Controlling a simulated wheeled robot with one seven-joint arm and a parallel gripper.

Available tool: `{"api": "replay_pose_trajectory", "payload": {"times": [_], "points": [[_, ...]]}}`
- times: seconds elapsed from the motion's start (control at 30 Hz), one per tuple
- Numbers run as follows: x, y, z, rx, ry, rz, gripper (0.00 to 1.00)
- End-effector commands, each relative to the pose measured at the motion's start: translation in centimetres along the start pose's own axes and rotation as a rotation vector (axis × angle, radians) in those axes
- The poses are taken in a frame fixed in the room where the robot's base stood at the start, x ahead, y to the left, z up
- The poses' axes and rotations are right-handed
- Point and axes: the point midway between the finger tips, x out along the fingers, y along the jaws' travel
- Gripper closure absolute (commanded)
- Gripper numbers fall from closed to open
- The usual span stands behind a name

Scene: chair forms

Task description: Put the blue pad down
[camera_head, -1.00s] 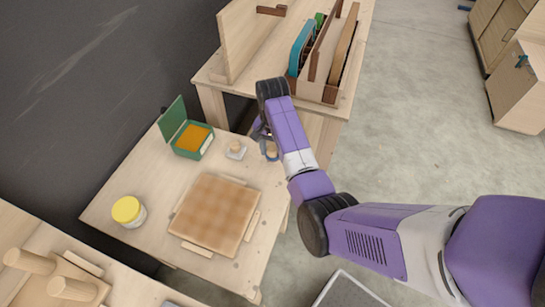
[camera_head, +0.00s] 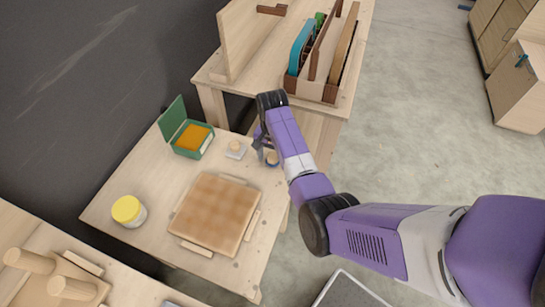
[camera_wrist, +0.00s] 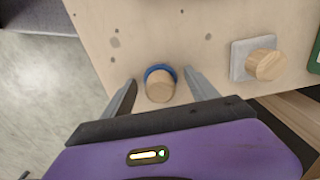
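The blue pad (camera_wrist: 160,69) is a small round blue disc with a wooden knob (camera_wrist: 160,88). It appears to rest on the light wooden table near its edge. In the head view the pad (camera_head: 271,158) is partly hidden by my gripper (camera_head: 267,148). In the wrist view my gripper (camera_wrist: 161,77) is open, with one finger on each side of the knob. A gap shows between the knob and each finger.
A grey square pad with a wooden knob (camera_head: 235,149) stands beside it. The table also holds an open green box (camera_head: 190,140), a checkered wooden board (camera_head: 214,213) and a yellow-lidded jar (camera_head: 128,211). A rack bench (camera_head: 345,97) stands behind.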

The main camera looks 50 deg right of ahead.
Motion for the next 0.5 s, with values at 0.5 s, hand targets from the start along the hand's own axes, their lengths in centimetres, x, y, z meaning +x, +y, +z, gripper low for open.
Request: {"api": "replay_pose_trajectory", "payload": {"times": [0.5], "points": [[-5.0, -0.1, -0.1, 0.000, 0.004, -0.004, 0.32]]}}
